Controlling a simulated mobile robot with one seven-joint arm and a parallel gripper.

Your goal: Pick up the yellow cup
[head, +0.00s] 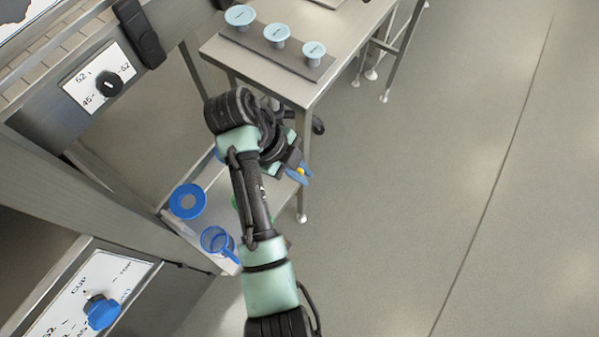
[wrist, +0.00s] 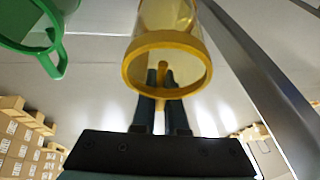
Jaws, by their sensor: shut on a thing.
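The yellow cup (wrist: 167,52) fills the upper middle of the wrist view, with a yellow rim and a see-through body. My gripper (wrist: 164,78) is shut on its yellow handle, with a dark finger on each side of it. In the head view my gripper (head: 300,172) is beyond my arm, near the table's front leg. Only a small yellow patch shows between its blue-grey fingers there, and the cup's body is hidden.
A green cup (wrist: 54,58) is close by at the upper left of the wrist view. The steel table (head: 317,88) bears several pale blue discs. Open floor lies right.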

